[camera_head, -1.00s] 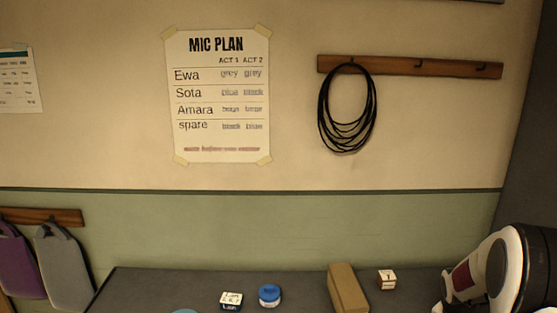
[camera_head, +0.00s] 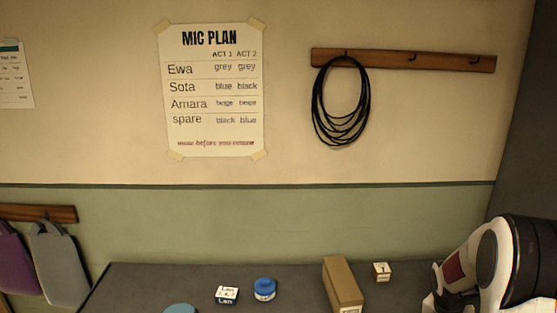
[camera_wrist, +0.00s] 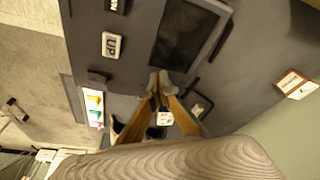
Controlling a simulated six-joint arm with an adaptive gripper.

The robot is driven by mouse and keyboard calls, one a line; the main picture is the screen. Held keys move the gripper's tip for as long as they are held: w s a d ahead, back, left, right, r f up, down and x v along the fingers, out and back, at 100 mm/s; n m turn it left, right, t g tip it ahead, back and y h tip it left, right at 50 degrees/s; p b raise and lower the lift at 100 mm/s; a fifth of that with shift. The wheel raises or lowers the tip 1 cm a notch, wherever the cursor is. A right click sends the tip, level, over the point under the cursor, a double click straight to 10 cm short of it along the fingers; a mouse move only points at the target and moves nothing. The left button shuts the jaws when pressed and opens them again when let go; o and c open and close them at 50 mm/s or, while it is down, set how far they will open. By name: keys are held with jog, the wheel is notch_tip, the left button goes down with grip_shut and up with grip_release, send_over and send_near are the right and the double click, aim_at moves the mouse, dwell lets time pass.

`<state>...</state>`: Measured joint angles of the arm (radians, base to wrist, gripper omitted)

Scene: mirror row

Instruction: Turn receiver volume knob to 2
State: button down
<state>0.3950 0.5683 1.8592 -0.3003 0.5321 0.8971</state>
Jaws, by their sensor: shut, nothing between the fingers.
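No receiver volume knob can be clearly made out in either view. In the wrist view my gripper (camera_wrist: 159,78) has its grey fingertips together, with nothing visible between them. Its tips are beside a dark rectangular panel (camera_wrist: 188,35) on a dark grey surface. A small white tag (camera_wrist: 165,118) shows between the lower parts of the fingers; what it belongs to is unclear. In the head view only part of my arm shows at the lower right, and the gripper is out of that view.
The dark table (camera_head: 125,282) carries a white lettered block (camera_head: 227,294), a blue round item (camera_head: 265,288), a brown box (camera_head: 342,284) and a block marked 1 (camera_head: 381,271). An "UP" label (camera_wrist: 113,45) lies left of the panel. A mic plan poster (camera_head: 212,90) hangs behind.

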jog(key=shift+w+d+v, duration=0.1)
jog(key=shift+d+v, duration=0.1)
jog(key=shift+v, duration=0.75)
jog(key=shift+w+d+v, duration=0.15)
jog(key=shift+d+v, duration=0.05)
jog(key=shift+v, duration=0.8)
jog(key=shift+w+d+v, duration=0.1)
jog(key=shift+d+v, duration=0.1)
jog(key=shift+v, duration=0.75)
jog(key=shift+r, duration=0.2)
jog(key=shift+s+d+r, duration=0.25)
jog(key=shift+s+d, duration=0.2)
jog(key=shift+s+d+r, duration=0.25)
jog(key=shift+s+d, duration=0.15)
jog(key=shift+s, duration=0.1)
jog(key=shift+f, duration=0.1)
jog(key=shift+s+a+x, duration=0.15)
jog(key=shift+a+x, duration=0.1)
jog(key=shift+x, duration=0.85)
jog(key=shift+s+a+x, duration=0.1)
jog(key=shift+a+x, duration=0.1)
jog(key=shift+x, duration=0.9)
jog(key=shift+s+a+x, duration=0.15)
jog(key=shift+a+x, duration=0.1)
jog(key=shift+x, duration=0.85)
jog(key=shift+f, duration=0.2)
jog(key=shift+w, duration=0.1)
